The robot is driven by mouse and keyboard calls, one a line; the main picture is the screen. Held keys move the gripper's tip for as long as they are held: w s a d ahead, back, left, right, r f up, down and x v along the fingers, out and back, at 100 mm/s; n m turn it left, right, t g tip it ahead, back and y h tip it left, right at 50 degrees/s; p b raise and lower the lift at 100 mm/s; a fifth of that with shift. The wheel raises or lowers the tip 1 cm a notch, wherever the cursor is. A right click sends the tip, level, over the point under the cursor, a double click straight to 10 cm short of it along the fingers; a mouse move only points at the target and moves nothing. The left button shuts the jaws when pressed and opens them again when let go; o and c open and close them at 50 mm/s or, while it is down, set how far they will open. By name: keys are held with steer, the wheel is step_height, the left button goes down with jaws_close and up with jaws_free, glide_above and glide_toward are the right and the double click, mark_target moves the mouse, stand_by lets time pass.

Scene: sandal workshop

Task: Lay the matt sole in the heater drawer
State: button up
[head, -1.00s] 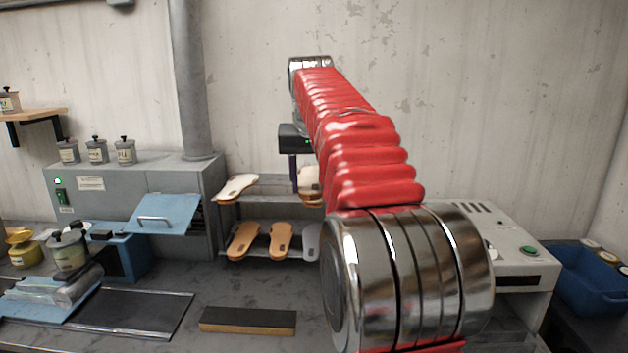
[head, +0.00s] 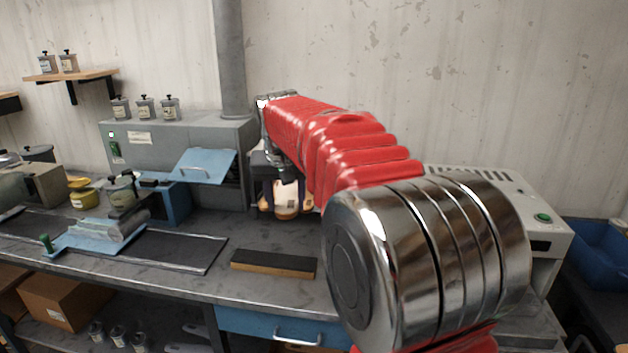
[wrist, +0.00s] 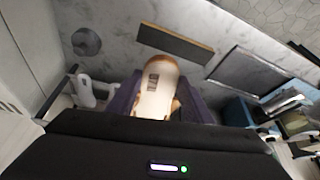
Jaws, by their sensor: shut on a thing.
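My gripper (head: 284,203) is shut on a pale sole (head: 287,193) with a tan end, held above the bench in front of the grey cabinet's right side. In the wrist view the sole (wrist: 156,96) sits between the purple fingers and bears a dark printed patch. I cannot tell whether its surface is matt. The grey cabinet (head: 230,135) at the left has a green switch and a tilted blue panel with a handle (head: 205,166). A blue drawer front (head: 262,322) shows under the bench edge. I cannot tell which of these is the heater drawer.
A dark block with a tan edge (head: 273,264) lies on the bench (head: 215,283). A blue tray (head: 95,237) rests on a dark track at the left. A white machine with a green button (head: 543,217) stands at the right, beside a blue bin (head: 603,255). My arm hides much of the rack.

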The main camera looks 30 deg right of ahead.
steer(key=w+a+f+n, duration=0.1)
steer(key=w+a+f, duration=0.1)
steer(key=a+f, duration=0.7)
steer(key=a, duration=0.3)
steer(key=shift+f, duration=0.25)
steer(key=shift+d, duration=0.1)
